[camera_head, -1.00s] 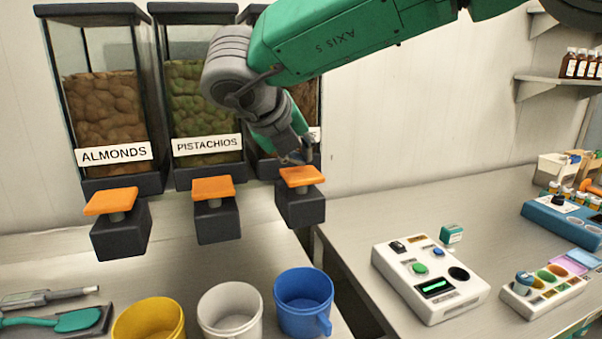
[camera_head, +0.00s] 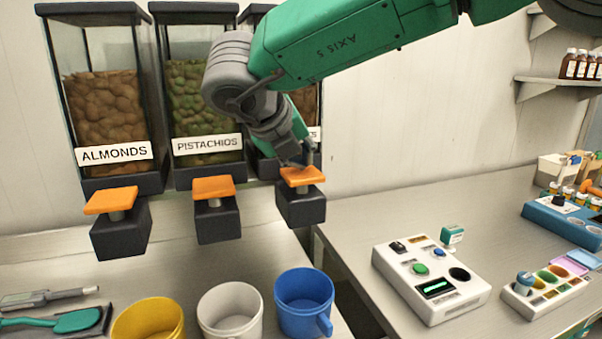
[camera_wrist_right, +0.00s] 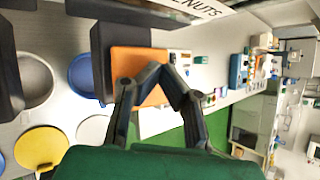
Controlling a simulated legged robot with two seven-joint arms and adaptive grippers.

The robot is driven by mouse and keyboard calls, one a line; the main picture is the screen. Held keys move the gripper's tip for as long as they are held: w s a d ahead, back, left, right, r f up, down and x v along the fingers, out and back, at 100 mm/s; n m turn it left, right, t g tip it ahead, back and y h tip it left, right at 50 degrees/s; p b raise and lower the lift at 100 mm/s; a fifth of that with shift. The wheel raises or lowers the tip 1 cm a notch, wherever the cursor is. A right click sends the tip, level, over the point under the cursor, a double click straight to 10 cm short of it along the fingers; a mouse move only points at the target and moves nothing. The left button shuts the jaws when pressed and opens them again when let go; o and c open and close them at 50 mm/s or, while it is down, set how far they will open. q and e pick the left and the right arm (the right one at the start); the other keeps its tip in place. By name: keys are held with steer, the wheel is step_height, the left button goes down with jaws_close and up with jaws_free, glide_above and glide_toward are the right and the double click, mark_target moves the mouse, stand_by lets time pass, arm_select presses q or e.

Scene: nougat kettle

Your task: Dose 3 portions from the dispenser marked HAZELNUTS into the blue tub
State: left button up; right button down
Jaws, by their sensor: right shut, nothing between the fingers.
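The hazelnut dispenser (camera_head: 318,105) stands third from the left, mostly behind my right arm; its label, ending in "NUTS", shows in the right wrist view (camera_wrist_right: 205,8). Its orange paddle (camera_head: 302,178) sits on a dark block above the blue tub (camera_head: 304,300). My right gripper (camera_head: 305,160) is shut and empty, its fingertips at the top of the orange paddle; I cannot tell whether they touch. The orange paddle (camera_wrist_right: 130,62) lies just beyond the fingers in the right wrist view. The blue tub's contents are hidden. My left gripper is not in view.
Almond (camera_head: 105,110) and pistachio (camera_head: 203,105) dispensers stand to the left, each with an orange paddle. Yellow (camera_head: 150,320) and white (camera_head: 230,312) tubs stand beside the blue tub. A white button box (camera_head: 432,275) sits on the right table. The wall is close behind.

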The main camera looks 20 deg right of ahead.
mark_target(302, 172)
steer(key=shift+f+b, duration=0.6)
steer(key=shift+f, duration=0.45)
stand_by(0.5)
steer(key=shift+r, duration=0.15)
stand_by(0.3)
steer(key=shift+r+p, duration=1.15)
steer(key=shift+r, duration=0.2)
step_height(302, 172, up, 5)
steer(key=p, duration=0.4)
steer(key=shift+r, duration=0.1)
stand_by(1.7)
